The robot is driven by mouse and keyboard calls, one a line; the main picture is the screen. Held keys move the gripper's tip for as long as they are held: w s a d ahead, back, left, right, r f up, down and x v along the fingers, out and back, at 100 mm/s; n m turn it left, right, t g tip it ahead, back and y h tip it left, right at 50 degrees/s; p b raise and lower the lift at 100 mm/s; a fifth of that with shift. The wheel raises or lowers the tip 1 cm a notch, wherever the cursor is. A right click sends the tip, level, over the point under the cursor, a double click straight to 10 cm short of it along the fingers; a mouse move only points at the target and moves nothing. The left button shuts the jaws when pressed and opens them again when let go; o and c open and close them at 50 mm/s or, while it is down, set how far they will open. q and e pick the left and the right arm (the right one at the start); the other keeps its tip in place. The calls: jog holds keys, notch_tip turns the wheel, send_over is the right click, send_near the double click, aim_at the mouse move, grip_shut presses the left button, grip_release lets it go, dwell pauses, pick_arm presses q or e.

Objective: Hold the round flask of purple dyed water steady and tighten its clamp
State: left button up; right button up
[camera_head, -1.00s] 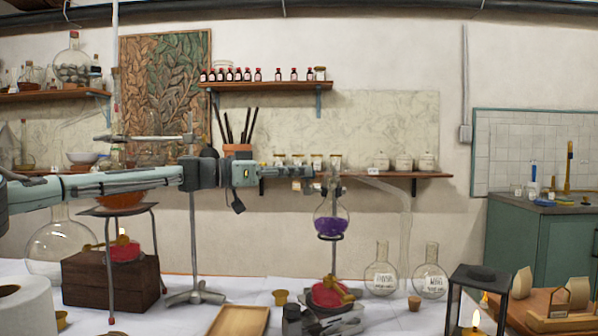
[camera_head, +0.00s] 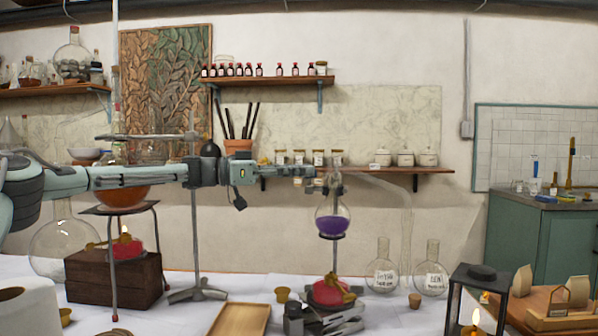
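The round flask of purple dyed water (camera_head: 332,224) hangs upright, right of centre. Its clamp (camera_head: 333,182) sits at the flask's neck. My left arm comes in from the left, nearly level, and my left gripper (camera_head: 303,172) is just left of the clamp. The gripper is seen edge-on and small, so I cannot tell whether its fingers are open or shut, or whether they touch the clamp or neck. A red burner (camera_head: 331,291) stands below the flask. I do not see my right gripper.
A grey metal jack-like object (camera_head: 325,322) is at the front below the burner. A wooden tray (camera_head: 240,319) lies left of it. Two clear labelled flasks (camera_head: 382,275) stand to the right. A stand rod (camera_head: 194,235) rises behind my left arm. A black lantern (camera_head: 478,295) stands front right.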

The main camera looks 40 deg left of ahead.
pick_arm(q)
jog(key=v, duration=1.2)
dwell(0.4)
